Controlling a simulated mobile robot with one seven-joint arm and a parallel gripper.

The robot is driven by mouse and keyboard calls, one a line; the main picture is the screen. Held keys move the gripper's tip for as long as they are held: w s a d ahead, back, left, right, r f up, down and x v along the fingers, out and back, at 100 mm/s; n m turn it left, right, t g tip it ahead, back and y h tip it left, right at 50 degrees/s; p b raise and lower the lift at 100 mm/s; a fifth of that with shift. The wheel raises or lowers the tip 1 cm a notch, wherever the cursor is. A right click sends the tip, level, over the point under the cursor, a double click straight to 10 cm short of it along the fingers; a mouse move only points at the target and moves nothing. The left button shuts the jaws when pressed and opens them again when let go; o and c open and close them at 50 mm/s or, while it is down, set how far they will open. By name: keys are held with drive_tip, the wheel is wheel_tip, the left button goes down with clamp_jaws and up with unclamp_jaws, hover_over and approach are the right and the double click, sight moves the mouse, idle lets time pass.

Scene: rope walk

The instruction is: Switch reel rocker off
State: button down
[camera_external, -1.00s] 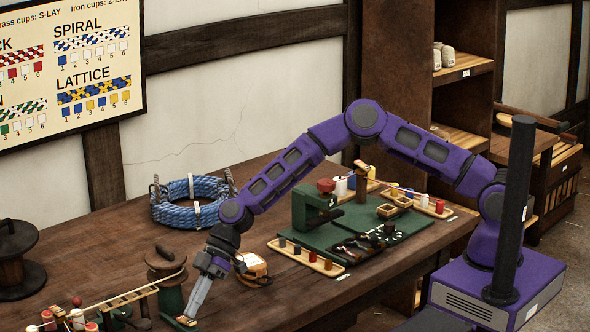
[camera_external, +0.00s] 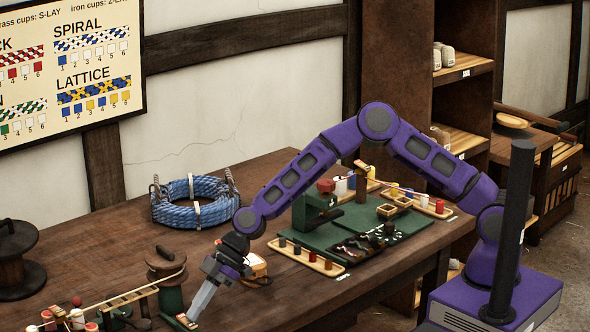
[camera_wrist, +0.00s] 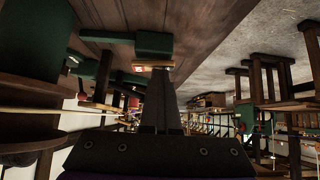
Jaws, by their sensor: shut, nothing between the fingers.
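The wooden reel (camera_external: 166,268) stands on a green base (camera_external: 171,300) at the table's front left. A small tan plate with a reddish rocker (camera_external: 186,321) sits at the base's front. In the wrist view the plate and rocker (camera_wrist: 153,63) lie right at my fingertips, in front of the green base (camera_wrist: 154,44). My gripper (camera_external: 194,315) is shut and empty, slanting down to the left with its tips at or very near the rocker. The tips (camera_wrist: 154,70) partly cover the plate, so I cannot tell contact or which way the rocker is tipped.
A tan coil (camera_external: 256,266) lies just behind my wrist. A blue rope coil (camera_external: 193,202) is farther back. A rack with cups and rails (camera_external: 95,312) stands left of the reel. A green board with tools (camera_external: 350,235) is to the right. Bare table lies between.

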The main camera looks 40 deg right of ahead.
drive_tip(key=shift+w+d+f, duration=0.15)
drive_tip(key=shift+w+f, duration=0.05)
drive_tip(key=shift+w, duration=0.2)
drive_tip(key=shift+w+d+f, duration=0.15)
drive_tip(key=shift+w+f, duration=0.05)
drive_tip(key=shift+w, duration=0.2)
drive_tip(key=d+r+p, duration=0.1)
drive_tip(key=d+r, duration=0.5)
drive_tip(key=r, duration=0.6)
drive_tip(key=shift+s+d, duration=0.25)
